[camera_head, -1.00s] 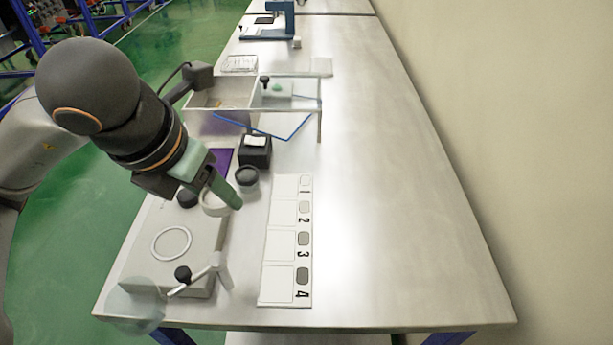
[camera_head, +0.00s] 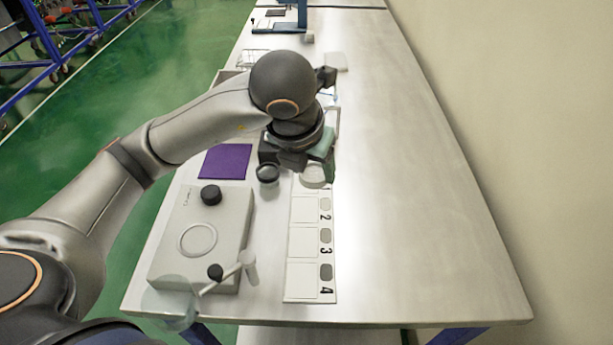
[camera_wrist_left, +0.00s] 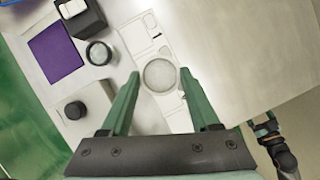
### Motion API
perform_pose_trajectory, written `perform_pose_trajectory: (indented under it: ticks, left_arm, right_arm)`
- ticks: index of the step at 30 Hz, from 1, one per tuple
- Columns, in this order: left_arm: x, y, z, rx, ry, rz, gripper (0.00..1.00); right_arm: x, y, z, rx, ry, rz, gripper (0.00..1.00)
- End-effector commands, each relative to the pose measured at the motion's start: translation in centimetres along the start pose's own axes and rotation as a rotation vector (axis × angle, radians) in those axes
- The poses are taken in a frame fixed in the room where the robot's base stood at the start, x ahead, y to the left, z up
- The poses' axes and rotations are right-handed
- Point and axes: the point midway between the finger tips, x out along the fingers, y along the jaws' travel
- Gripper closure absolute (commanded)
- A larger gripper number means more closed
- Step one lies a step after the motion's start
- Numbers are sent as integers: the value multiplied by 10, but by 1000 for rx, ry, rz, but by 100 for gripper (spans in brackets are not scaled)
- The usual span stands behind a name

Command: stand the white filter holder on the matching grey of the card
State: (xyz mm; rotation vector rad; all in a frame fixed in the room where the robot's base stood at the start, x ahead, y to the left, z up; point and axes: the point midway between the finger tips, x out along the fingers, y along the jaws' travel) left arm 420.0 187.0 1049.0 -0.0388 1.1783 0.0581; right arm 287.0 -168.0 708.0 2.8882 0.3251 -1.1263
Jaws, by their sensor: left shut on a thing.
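My left gripper (camera_head: 318,176) is shut on the white filter holder (camera_head: 313,181), a pale round ring. It holds the ring over the far part of the card. In the left wrist view the filter holder (camera_wrist_left: 160,75) sits between the two green fingers (camera_wrist_left: 160,80). The card (camera_head: 302,283) is a white strip with grey patches beside white squares. Numbers 2, 3 and 4 are readable; the far end is hidden by my gripper. I cannot tell whether the ring touches the card. My right arm seems to show at the lower right of the left wrist view, its fingers unclear.
A dark round jar (camera_head: 267,174) stands close left of the gripper, with a purple mat (camera_head: 226,162) beyond. A grey device (camera_head: 213,262) with black knobs stands left of the card. A black box (camera_wrist_left: 80,18) is near the mat. The table's right side is clear.

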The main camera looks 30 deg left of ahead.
Motion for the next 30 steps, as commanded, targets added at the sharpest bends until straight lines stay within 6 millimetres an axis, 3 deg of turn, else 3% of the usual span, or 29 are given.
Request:
perform_pose_trajectory:
  ticks: [5,12,20,24,30]
  left_arm:
    - [33,26,28,-5,5,4,90]
    - [81,43,37,1,4,2,90]
    - [105,52,42,2,3,1,90]
    - [125,51,34,3,3,0,90]
    - [132,51,31,4,-1,-1,90]
  right_arm:
    - [-2,0,-1,0,-3,1,8]
    - [-3,0,-3,0,-3,1,8]
    - [-5,0,-4,1,-3,0,8]
    - [-5,0,-4,1,-3,0,8]
    - [-5,0,-4,1,-3,0,8]
